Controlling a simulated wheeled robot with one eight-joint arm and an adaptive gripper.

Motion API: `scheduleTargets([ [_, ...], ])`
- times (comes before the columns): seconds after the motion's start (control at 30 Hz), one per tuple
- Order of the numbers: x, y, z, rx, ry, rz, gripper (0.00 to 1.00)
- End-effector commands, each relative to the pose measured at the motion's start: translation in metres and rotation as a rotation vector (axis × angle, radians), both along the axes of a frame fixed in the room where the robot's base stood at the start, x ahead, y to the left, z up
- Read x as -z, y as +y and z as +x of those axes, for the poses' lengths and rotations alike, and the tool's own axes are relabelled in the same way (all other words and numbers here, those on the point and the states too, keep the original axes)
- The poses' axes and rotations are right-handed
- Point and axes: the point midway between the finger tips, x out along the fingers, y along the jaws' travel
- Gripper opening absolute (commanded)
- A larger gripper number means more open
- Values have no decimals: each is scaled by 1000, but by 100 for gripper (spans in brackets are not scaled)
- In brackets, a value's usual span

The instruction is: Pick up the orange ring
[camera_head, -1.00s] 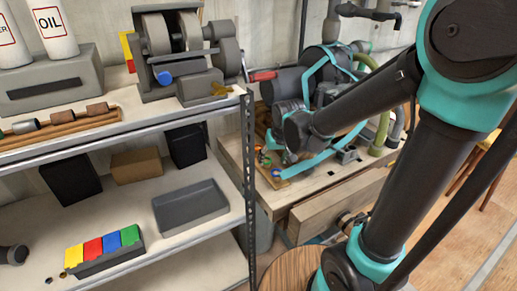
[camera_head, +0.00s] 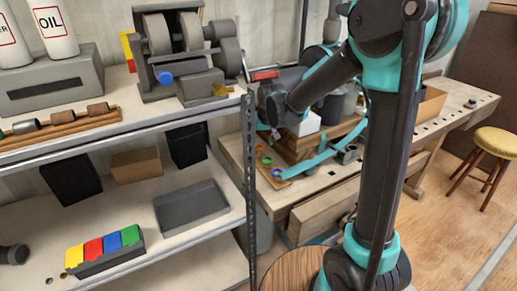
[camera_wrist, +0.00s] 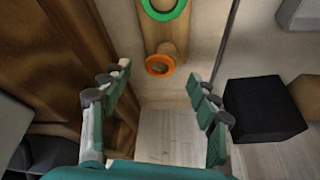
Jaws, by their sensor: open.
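The orange ring (camera_wrist: 160,65) lies at the near end of a narrow wooden board (camera_wrist: 173,40) in the wrist view. It also shows small in the head view (camera_head: 259,148), at the left end of the workbench. My gripper (camera_wrist: 158,76) is open and empty, its fingers spread to the left and right of the ring's line. The ring appears between and beyond the fingertips, with no contact visible. In the head view the gripper is hard to make out near the dark wrist.
A green ring (camera_wrist: 164,8) lies beside the orange one, and a blue ring (camera_head: 276,172) lies farther along. A brown wooden thing stands close on the left in the wrist view; a black box (camera_wrist: 262,108) is on the right. The metal shelf post (camera_head: 250,190) stands near the bench.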

Motion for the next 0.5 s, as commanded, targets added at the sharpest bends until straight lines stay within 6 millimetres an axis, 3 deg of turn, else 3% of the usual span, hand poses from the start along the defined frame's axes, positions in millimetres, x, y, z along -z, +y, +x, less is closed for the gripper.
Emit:
scheduleTargets([
  [0.03,0,4,10,0,0,0,61],
  [0.23,23,7,16,0,0,0,61],
  [0.5,28,7,17,0,0,0,61],
])
